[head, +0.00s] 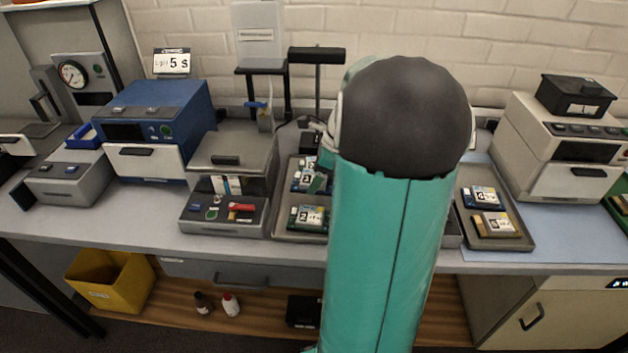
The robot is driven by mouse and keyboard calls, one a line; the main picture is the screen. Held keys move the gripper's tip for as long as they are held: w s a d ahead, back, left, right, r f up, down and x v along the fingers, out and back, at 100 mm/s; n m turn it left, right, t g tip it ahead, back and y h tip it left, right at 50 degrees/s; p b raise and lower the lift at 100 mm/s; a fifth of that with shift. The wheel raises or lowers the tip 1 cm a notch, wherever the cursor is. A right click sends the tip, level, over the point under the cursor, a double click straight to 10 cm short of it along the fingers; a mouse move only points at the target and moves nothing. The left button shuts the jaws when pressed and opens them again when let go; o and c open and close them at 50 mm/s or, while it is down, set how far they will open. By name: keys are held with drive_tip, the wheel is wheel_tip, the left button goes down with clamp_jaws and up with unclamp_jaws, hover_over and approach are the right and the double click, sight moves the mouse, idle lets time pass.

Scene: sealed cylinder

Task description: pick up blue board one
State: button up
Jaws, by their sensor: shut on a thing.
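A blue board (303,177) with a white number label lies at the back of the grey tray (283,232) left of my arm. Its number is hard to read. My gripper (322,178) shows only in part, low over the back board's right side. It is shut on a blue board, which seems to be this one. My large teal arm hides most of the gripper and the tray's right part, so I cannot tell which board is number one.
A right tray (470,232) holds a blue board (484,196) labelled 4 and a tan board (496,224). A blue machine (150,120) and a grey box (232,150) stand left. A white machine (560,150) stands right. A stand (316,85) rises behind the left tray.

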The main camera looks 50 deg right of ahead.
drive_tip(key=s+r, duration=0.1)
drive_tip(key=s+a+r, duration=0.1)
drive_tip(key=r, duration=0.1)
drive_tip(key=shift+a, duration=0.15)
drive_tip(key=s+a+r, duration=0.4)
drive_tip(key=s+a, duration=0.1)
drive_tip(key=s, duration=0.2)
drive_tip(key=shift+s, duration=0.4)
